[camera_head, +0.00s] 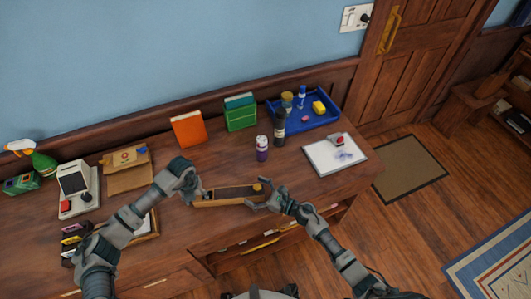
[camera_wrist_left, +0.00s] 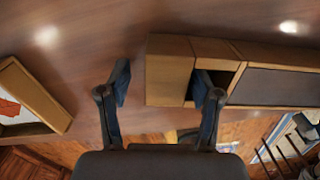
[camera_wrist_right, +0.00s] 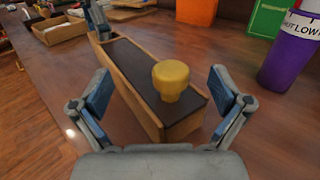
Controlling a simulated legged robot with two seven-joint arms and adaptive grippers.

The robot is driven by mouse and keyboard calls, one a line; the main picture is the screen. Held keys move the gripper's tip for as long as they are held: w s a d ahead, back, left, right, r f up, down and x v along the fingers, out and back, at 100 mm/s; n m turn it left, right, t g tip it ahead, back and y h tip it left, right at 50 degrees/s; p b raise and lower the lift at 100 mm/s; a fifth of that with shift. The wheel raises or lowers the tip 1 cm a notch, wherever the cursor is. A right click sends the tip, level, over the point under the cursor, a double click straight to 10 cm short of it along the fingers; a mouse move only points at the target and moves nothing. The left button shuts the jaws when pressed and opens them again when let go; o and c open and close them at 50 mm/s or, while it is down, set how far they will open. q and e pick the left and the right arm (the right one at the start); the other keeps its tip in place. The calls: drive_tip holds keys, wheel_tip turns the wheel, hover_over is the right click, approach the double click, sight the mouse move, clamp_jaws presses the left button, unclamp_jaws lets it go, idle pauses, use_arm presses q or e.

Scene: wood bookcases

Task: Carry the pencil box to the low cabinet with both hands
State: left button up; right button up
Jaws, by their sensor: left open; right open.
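The pencil box (camera_head: 228,201) is a long wooden box with a dark lid, lying near the front edge of the desk. A yellow knob (camera_wrist_right: 172,80) stands on the lid near its right end. My left gripper (camera_head: 199,193) is open at the box's left end. In the left wrist view (camera_wrist_left: 163,88), one finger is beyond that end and the other overlaps a dark opening beside the lid; contact is unclear. My right gripper (camera_head: 261,194) is open at the right end. In the right wrist view (camera_wrist_right: 160,92), its fingers lie either side of the box. I cannot identify the low cabinet.
A purple-and-white bottle (camera_head: 262,149) and a dark bottle (camera_head: 279,128) stand behind the box. A blue tray (camera_head: 322,122) and a white pad (camera_head: 320,160) lie to the right. A framed tray (camera_wrist_left: 40,90) is left of the box.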

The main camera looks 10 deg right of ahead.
use_arm(q)
wheel_tip(320, 180, up, 11)
drive_tip(key=shift+f, duration=0.1)
use_arm(e)
drive_tip(key=shift+d, duration=0.35)
drive_tip(key=shift+f, duration=0.1)
drive_tip(key=v, duration=1.2)
drive_tip(key=shift+w, duration=0.1)
use_arm(q)
drive_tip(key=shift+r, duration=0.55)
drive_tip(key=shift+a, duration=0.1)
use_arm(e)
drive_tip(key=shift+a, duration=0.1)
